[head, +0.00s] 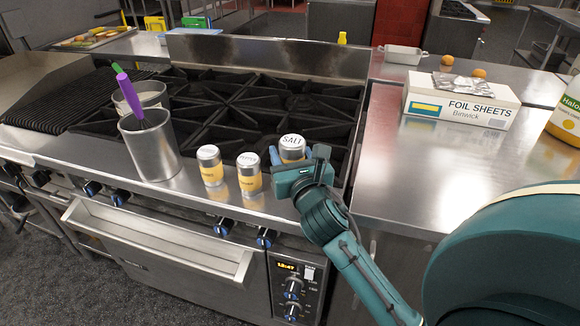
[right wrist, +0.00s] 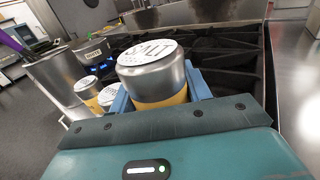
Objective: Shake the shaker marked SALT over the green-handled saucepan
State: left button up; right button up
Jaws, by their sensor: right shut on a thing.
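The shaker marked SALT (head: 291,142) is silver with a yellow band and a white lettered top. My right gripper (head: 290,156) is shut on it, one blue finger on each side; it stands about upright at the stove's front edge. The SALT top also shows large in the right wrist view (right wrist: 152,53). Its base is hidden, so I cannot tell if it touches the surface. The saucepan (head: 150,93) with the green handle (head: 116,68) is at the stove's left, partly hidden behind a metal canister (head: 152,150). My left gripper is not in view.
Two similar shakers (head: 210,165) (head: 249,174) stand on the front ledge, left of my right gripper. A purple-handled utensil (head: 128,92) stands in the canister. A foil sheets box (head: 460,103) is on the right counter. The burner grates between shaker and saucepan are bare.

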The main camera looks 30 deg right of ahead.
aim_at(290, 141)
notch_tip(290, 141, up, 3)
jog(key=shift+r+p, duration=0.1)
jog(key=shift+p, duration=0.25)
notch_tip(290, 141, up, 5)
jog(key=p, duration=0.5)
jog(key=shift+r, duration=0.15)
